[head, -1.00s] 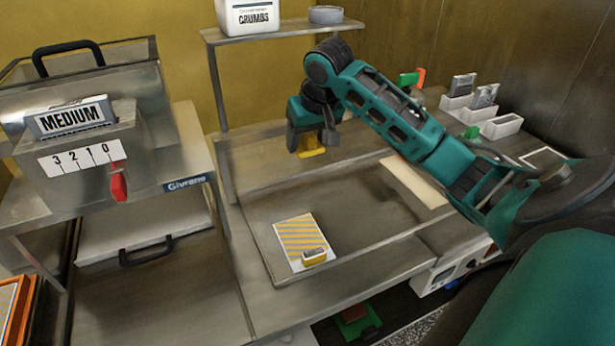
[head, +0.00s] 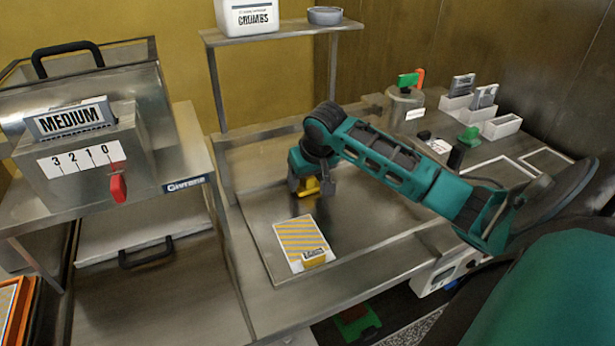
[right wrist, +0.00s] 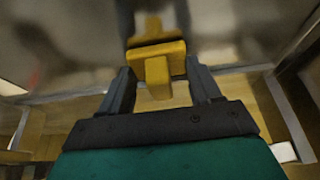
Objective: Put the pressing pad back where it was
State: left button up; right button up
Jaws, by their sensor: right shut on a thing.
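My right gripper (head: 311,186) is shut on a yellow block with a raised grip, which looks like the pressing pad (head: 308,187). In the right wrist view, the yellow pad (right wrist: 156,65) sits between the two fingers of the right gripper (right wrist: 157,85). The gripper holds it over the back part of the shallow steel tray (head: 262,245). A white card with yellow diagonal stripes (head: 298,236) lies in the tray, nearer than the gripper. My left gripper is out of view.
A steel machine labelled MEDIUM (head: 70,120) with a red lever stands at left. A shelf (head: 290,34) with a CRUMBS tub rises behind the tray. A lidded pot (head: 405,108), a green piece (head: 469,139) and white holders (head: 502,127) stand at right. The tray's middle is bare.

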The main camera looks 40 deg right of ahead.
jog(key=shift+f, duration=0.15)
jog(key=o, duration=0.9)
jog(key=shift+r, duration=0.25)
jog(key=v, duration=1.2)
